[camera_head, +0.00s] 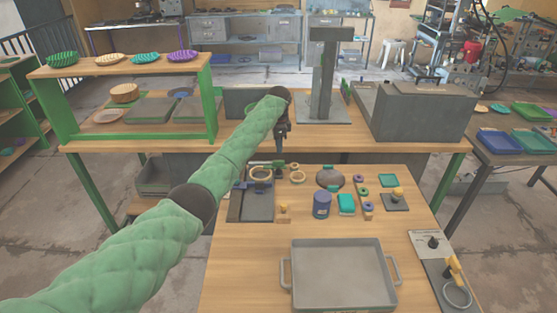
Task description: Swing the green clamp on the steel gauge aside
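A grey steel gauge plate (258,207) lies at the left back of the near table. A ring and small blue and green parts sit at its far end. A small green piece, which looks like the green clamp (277,165), shows at that far end beside the ring, just below my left gripper (281,149). My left gripper points down above it, at the end of the green-sleeved arm. Its fingers are small and dark, so I cannot tell whether they are open or touch the clamp. My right gripper is not in view.
A grey tray (340,288) with two handles stands at the front of the near table. A blue cylinder (321,205), a teal block (346,204) and a round grey pot (330,178) stand right of the gauge. A tall press (322,80) stands behind.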

